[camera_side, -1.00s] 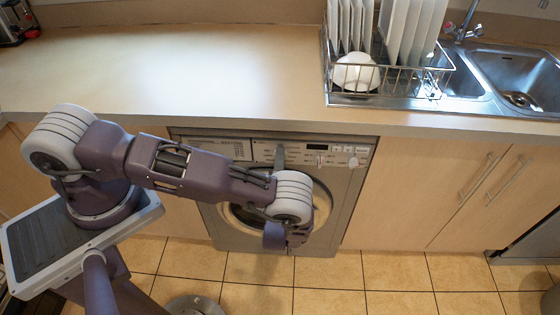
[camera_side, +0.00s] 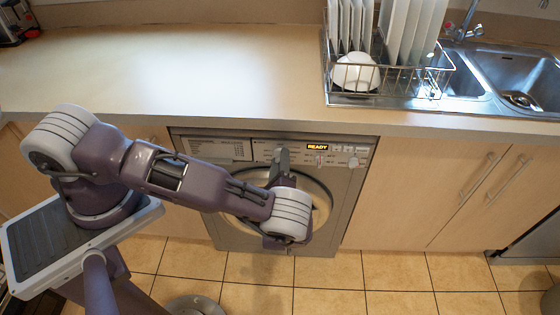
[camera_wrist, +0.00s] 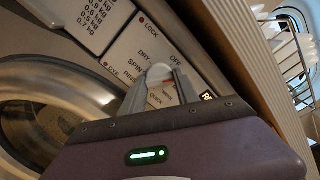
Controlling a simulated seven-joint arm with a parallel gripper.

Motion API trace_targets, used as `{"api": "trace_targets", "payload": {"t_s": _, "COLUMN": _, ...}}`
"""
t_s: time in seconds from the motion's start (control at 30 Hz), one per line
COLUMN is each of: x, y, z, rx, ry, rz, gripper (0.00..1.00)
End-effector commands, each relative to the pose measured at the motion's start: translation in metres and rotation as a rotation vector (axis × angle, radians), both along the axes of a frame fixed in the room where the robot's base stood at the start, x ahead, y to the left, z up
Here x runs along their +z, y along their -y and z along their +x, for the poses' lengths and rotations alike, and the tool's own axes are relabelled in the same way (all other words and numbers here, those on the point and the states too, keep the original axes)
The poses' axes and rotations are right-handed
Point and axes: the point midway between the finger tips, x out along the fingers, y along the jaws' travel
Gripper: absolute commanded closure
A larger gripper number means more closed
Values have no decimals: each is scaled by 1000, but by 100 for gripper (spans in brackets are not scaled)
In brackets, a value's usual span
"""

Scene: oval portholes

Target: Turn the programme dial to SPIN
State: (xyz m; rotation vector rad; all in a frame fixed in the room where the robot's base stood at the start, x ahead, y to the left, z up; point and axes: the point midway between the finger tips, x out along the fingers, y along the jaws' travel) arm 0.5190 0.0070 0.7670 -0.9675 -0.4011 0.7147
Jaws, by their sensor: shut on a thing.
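The washing machine (camera_side: 232,225) stands under the worktop, its control panel along the top. My gripper (camera_side: 281,154) is at that panel, left of the lit display (camera_side: 317,147), which reads READY. In the wrist view my gripper (camera_wrist: 160,88) is shut on the pale programme dial (camera_wrist: 158,72), one finger on each side. Labels around the dial include OFF, DRY, SPIN and a partly hidden one starting RIN. The fingers hide part of the dial, and I cannot tell which label it points at.
The worktop (camera_side: 180,75) overhangs just above the panel. The round door (camera_wrist: 45,110) lies below the dial. A small knob (camera_side: 353,162) and buttons sit right of the display.

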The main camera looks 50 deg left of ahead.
Motion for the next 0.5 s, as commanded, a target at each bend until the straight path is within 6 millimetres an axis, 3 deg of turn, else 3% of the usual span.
{"api": "trace_targets", "payload": {"t_s": 0.5, "x": -1, "y": 0, "z": -1, "rx": -2, "ry": -346, "rz": 345, "gripper": 100}}
